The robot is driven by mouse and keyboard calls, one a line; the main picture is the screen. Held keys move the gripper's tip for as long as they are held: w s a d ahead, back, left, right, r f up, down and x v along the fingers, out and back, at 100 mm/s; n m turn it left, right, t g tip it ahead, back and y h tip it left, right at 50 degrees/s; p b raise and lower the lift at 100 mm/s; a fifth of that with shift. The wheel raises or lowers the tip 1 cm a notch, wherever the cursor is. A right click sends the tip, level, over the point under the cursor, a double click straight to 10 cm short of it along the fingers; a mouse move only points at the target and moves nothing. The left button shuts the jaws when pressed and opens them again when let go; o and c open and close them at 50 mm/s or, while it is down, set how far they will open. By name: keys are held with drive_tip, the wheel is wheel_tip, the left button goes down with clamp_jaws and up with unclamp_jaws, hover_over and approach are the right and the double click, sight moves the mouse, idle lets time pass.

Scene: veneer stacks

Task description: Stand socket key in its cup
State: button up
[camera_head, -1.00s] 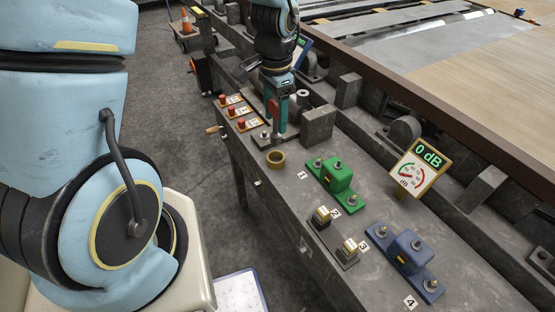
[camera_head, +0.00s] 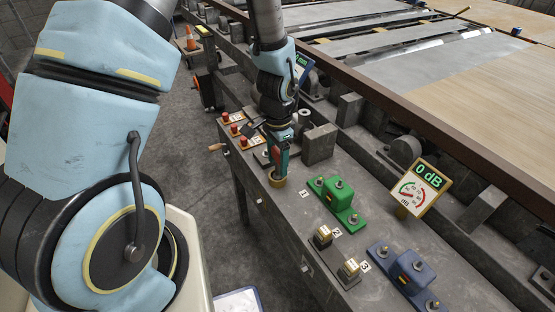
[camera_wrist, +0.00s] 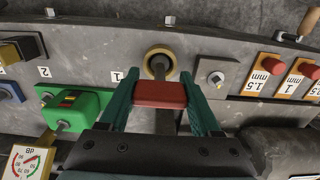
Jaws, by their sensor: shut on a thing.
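The socket key (camera_wrist: 160,95) has a red handle and a dark shaft. My gripper (camera_wrist: 161,99) is shut on the handle, one teal finger on each side. The shaft points at the round tan cup (camera_wrist: 150,54), and its far end overlaps the cup's dark opening. How deep it sits inside I cannot tell. In the head view my gripper (camera_head: 281,160) is right above the cup (camera_head: 277,181), hiding most of the key. The cup stands on the grey bench near its front edge, close to label 1.
A bolt plate (camera_wrist: 215,77) and red buttons on labelled plates (camera_head: 235,129) are beside the cup. A grey block (camera_head: 320,144) stands behind it. A green clamp block (camera_head: 340,193), a blue one (camera_head: 411,268) and a 0 dB meter (camera_head: 421,186) are further right.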

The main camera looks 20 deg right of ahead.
drive_tip(key=o, duration=1.4)
drive_tip(key=shift+f, duration=0.1)
drive_tip(key=shift+c, duration=0.2)
wheel_tip(320, 180, up, 12)
drive_tip(key=shift+r+b, duration=0.2)
drive_tip(key=shift+b, duration=0.45)
drive_tip(key=a+r+n, duration=0.2)
drive_tip(key=a+n, duration=0.5)
drive_tip(key=a, duration=0.5)
drive_tip(key=w+a+r+n+t, duration=0.1)
drive_tip(key=a+r+n, duration=0.1)
drive_tip(key=a+n, duration=0.5)
drive_tip(key=a, duration=0.6)
drive_tip(key=shift+a+r+n+t, duration=0.15)
drive_tip(key=shift+r+n+t, duration=0.15)
drive_tip(key=shift+r+n, duration=0.1)
drive_tip(key=shift+w, duration=0.15)
